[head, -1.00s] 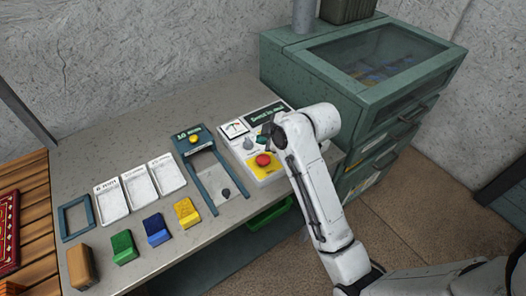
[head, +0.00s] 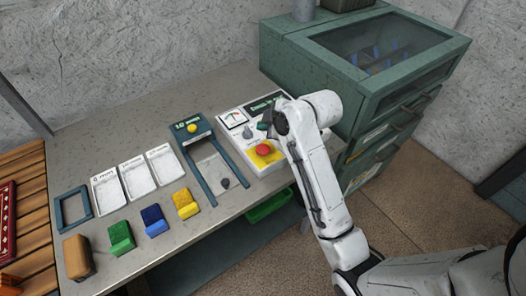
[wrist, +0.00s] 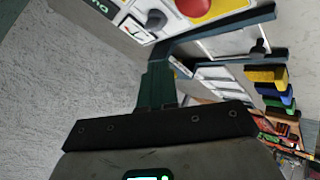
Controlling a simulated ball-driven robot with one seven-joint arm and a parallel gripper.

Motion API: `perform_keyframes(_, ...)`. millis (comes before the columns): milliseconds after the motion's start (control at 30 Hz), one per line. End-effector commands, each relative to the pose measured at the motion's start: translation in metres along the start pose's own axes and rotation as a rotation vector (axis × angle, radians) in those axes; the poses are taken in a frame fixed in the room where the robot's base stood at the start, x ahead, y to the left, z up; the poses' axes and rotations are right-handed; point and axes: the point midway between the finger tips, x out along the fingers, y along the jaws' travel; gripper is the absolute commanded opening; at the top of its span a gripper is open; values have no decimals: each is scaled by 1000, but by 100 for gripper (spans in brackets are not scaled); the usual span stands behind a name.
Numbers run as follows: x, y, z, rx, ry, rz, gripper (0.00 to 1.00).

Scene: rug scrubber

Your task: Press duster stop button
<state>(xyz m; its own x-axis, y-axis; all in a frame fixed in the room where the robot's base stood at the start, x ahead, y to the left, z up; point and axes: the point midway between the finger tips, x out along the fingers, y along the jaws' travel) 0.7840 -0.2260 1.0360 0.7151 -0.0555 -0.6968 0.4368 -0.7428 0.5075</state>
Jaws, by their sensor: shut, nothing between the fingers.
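A white control box (head: 240,128) stands at the right end of the bench against the green cabinet. Its red mushroom button (head: 263,149) sits on a yellow plate (head: 274,158). The button also shows at the top edge of the wrist view (wrist: 192,7), partly cut off. My gripper (head: 266,123) is shut and empty, with dark green fingers. It is above the box, behind the red button in the head view and apart from it. In the wrist view the fingers (wrist: 156,82) point toward the box, with the button above and to their right.
The box also has a gauge (head: 232,118), a grey knob (head: 248,132) and a dark display (head: 264,102). A blue frame with a yellow button (head: 192,128) stands to its left. Several trays and coloured blocks lie farther left. The green cabinet (head: 290,60) has a glass top.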

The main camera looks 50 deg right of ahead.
Motion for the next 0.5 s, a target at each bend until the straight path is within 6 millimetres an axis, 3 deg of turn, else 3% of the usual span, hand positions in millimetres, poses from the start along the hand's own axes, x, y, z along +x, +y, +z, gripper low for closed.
perform_keyframes(200,25,-18,19,1,0,0,0)
perform_keyframes(500,42,-30,31,1,0,0,0)
